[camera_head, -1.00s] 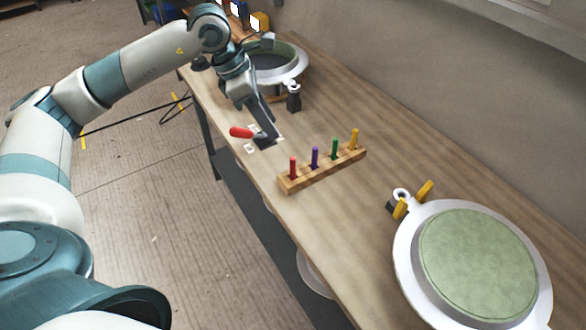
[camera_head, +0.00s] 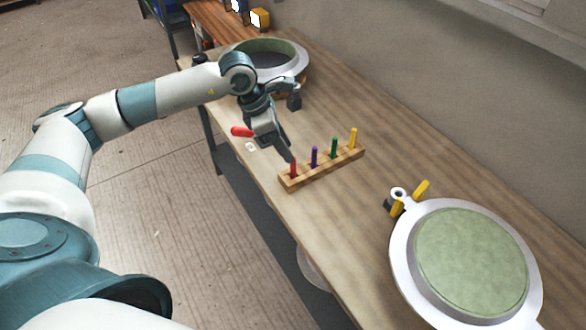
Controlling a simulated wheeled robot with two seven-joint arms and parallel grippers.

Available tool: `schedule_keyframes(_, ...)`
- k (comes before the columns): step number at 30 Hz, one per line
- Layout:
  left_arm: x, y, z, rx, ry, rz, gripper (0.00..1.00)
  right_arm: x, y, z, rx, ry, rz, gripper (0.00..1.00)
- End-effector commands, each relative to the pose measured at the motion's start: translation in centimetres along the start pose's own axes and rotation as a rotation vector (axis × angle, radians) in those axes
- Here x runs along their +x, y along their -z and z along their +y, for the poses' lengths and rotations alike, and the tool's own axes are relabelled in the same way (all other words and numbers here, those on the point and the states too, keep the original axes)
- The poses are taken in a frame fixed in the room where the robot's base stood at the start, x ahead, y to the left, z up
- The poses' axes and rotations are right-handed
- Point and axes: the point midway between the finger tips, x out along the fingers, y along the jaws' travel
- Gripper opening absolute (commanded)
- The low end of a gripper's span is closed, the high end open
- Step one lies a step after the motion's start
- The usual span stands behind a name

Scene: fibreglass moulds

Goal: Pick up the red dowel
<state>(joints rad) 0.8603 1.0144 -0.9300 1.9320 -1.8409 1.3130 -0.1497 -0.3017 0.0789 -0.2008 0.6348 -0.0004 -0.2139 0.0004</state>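The red dowel (camera_head: 293,170) stands upright in the near-left end of a wooden rack (camera_head: 325,171). The purple dowel (camera_head: 314,155), green dowel (camera_head: 334,148) and yellow dowel (camera_head: 352,139) stand in line behind it. My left gripper (camera_head: 288,156) points down and to the right, with its fingertips at or just above the red dowel's top. The fingers look dark and small, and I cannot tell their gap or whether they touch the dowel. My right gripper is not in view.
A red-handled item (camera_head: 241,132) shows beside my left gripper, partly hidden. A round mould (camera_head: 299,68) stands at the table's far end. A round mould with a green face (camera_head: 470,262) and yellow-handled clamp (camera_head: 397,207) are at the right. The table (camera_head: 345,215) is bare around the rack.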

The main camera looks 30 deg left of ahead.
Motion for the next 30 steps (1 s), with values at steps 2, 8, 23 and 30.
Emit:
schedule_keyframes(2,0.0,0.0,0.0,0.000,0.000,0.000,0.34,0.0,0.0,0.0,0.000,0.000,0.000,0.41)
schedule_keyframes(8,0.7,-0.1,-0.1,-0.001,0.002,0.001,0.34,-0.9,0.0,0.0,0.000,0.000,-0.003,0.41)
schedule_keyframes(23,5.2,-0.2,-0.3,-0.001,0.000,0.000,0.34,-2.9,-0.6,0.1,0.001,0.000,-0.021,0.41)
schedule_keyframes(30,5.2,-0.1,-0.3,0.000,0.000,0.000,0.34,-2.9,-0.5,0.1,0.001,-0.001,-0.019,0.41)
